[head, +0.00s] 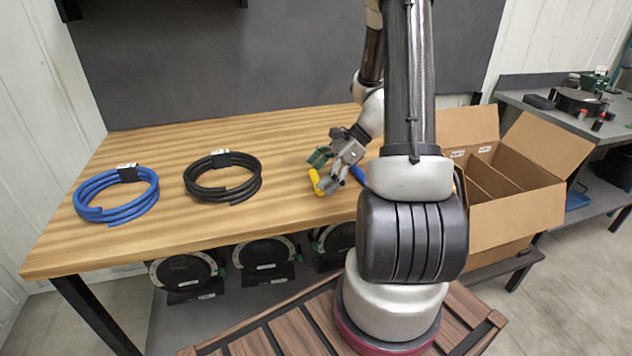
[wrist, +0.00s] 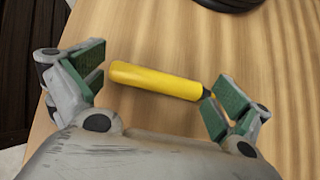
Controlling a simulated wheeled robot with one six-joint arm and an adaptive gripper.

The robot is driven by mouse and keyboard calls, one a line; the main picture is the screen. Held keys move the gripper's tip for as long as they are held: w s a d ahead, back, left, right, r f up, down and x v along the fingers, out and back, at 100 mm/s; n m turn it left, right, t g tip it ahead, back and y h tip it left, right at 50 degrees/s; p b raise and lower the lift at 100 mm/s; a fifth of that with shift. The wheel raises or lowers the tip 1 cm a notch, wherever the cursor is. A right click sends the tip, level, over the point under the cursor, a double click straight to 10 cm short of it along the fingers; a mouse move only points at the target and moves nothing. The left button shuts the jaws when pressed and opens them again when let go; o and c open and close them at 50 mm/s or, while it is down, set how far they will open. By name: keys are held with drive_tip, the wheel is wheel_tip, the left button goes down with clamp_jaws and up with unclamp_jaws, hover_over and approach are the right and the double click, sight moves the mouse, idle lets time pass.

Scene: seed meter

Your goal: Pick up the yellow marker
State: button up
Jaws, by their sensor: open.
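The yellow marker (head: 316,183) lies on the wooden table (head: 290,130) near its front edge. In the wrist view the marker (wrist: 155,80) lies lengthwise across the space between my two green-padded fingers. Its left end is short of the left finger; its dark right end is close to the right finger, and I cannot tell whether they touch. My gripper (wrist: 158,88) is open and empty. In the head view my gripper (head: 330,168) is low over the table at the marker, partly covering it.
A blue object (head: 358,174) lies just right of the gripper, partly hidden by my arm. A black cable coil (head: 222,178) and a blue cable coil (head: 117,195) lie to the left. An open cardboard box (head: 520,215) stands right of the table. Bare table separates the coils from the marker.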

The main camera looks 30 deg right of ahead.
drive_tip(key=c, duration=0.7)
wheel_tip(320, 180, up, 10)
idle(0.4)
